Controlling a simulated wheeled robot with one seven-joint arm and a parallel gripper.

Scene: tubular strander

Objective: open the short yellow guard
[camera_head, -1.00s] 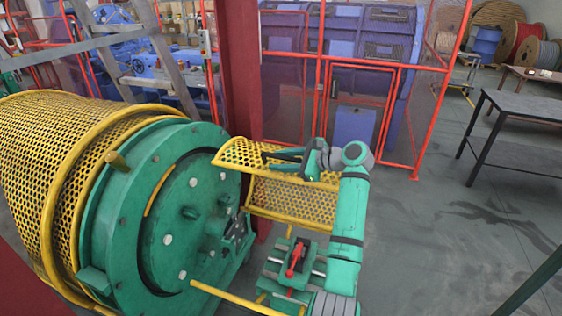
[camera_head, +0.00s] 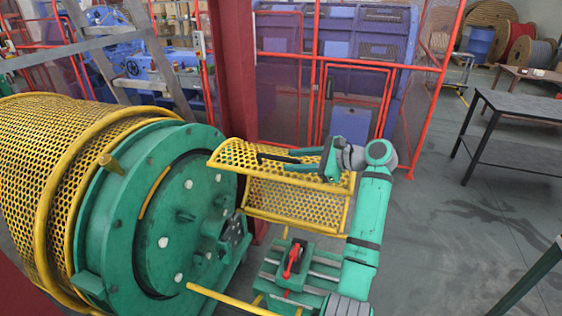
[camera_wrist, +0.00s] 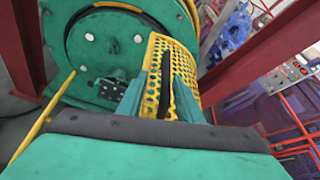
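The short yellow guard (camera_head: 285,195) is a curved perforated panel on a yellow frame, right of the green round machine end. Its upper part slopes over the lower mesh. A dark bar, seemingly its handle (camera_head: 268,157), lies along its upper part. My gripper (camera_head: 288,161) is at the guard's upper right, its fingers pointing left toward the bar. In the wrist view the two green fingers (camera_wrist: 158,98) are spread apart, with the yellow mesh (camera_wrist: 183,75) and a dark bar beyond and between them. I cannot tell if they touch the guard.
The green drum end (camera_head: 175,220) with a long yellow mesh guard (camera_head: 60,165) fills the left. A red post (camera_head: 236,80) stands behind. A green base with a red lever (camera_head: 292,262) sits below the guard.

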